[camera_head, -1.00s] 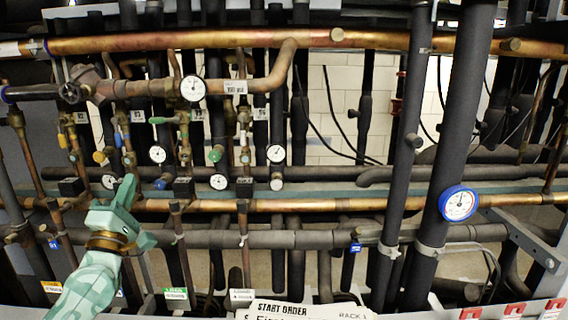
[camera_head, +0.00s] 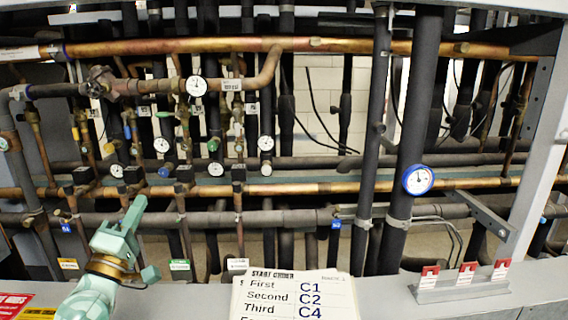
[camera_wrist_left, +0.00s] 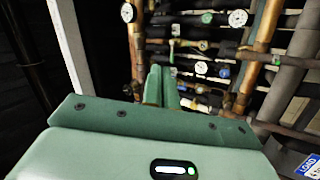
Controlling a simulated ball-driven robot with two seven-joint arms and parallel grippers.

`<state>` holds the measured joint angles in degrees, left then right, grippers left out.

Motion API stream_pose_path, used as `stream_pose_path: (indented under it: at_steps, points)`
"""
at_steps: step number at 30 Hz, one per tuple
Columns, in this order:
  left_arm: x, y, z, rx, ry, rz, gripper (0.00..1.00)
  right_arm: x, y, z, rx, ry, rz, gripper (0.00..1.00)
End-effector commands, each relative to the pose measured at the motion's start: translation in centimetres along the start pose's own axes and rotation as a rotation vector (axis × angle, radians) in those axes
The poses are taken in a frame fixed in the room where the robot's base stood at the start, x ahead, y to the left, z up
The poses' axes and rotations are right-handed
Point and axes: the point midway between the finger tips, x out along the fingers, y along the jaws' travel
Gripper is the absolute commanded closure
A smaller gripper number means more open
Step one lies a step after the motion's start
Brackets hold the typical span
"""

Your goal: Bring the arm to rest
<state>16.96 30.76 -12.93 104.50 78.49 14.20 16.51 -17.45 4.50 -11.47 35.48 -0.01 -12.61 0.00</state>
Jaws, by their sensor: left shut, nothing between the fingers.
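My left arm comes in from the lower left of the head view. Its pale green left gripper (camera_head: 134,212) points up, in front of the lower pipes, and holds nothing. In the left wrist view the two fingers (camera_wrist_left: 162,86) are together, with pipes and gauges beyond them. My right gripper is not in view.
The compressor rack has copper pipes (camera_head: 350,46), dark insulated pipes, small valves and several gauges, including a blue-rimmed gauge (camera_head: 418,180). A start order card (camera_head: 296,296) stands at bottom centre. A grey holder with red-and-white pieces (camera_head: 464,284) sits at lower right, near a grey post (camera_head: 545,150).

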Motion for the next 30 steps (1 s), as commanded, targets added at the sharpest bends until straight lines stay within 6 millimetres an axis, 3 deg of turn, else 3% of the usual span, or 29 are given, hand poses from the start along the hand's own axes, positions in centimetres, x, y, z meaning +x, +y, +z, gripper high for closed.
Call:
stream_pose_path:
  at_steps: [5,11,14,15,17,21,23,30]
  points:
    - [-2.5,-0.7,4.6,0.158,-0.145,-0.03,1.0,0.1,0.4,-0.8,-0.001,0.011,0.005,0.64]
    - [-7.8,-2.6,11.5,0.464,-0.399,-0.095,1.0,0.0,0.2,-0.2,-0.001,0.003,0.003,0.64]
    - [-12.6,-4.5,15.1,0.701,-0.582,-0.164,1.0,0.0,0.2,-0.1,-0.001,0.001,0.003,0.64]
    - [-15.1,-5.5,16.3,0.821,-0.671,-0.206,1.0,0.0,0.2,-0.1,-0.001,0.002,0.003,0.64]
    - [-19.2,-7.1,17.2,1.011,-0.811,-0.286,1.0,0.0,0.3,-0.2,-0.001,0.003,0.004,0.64]
    - [-27.4,-9.4,15.6,1.371,-1.091,-0.507,1.0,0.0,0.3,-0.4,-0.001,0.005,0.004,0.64]
    - [-30.3,-9.7,14.1,1.481,-1.191,-0.603,1.0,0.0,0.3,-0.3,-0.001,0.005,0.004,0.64]
    - [-39.0,-7.9,7.5,1.754,-1.513,-0.967,1.0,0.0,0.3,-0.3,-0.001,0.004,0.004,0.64]
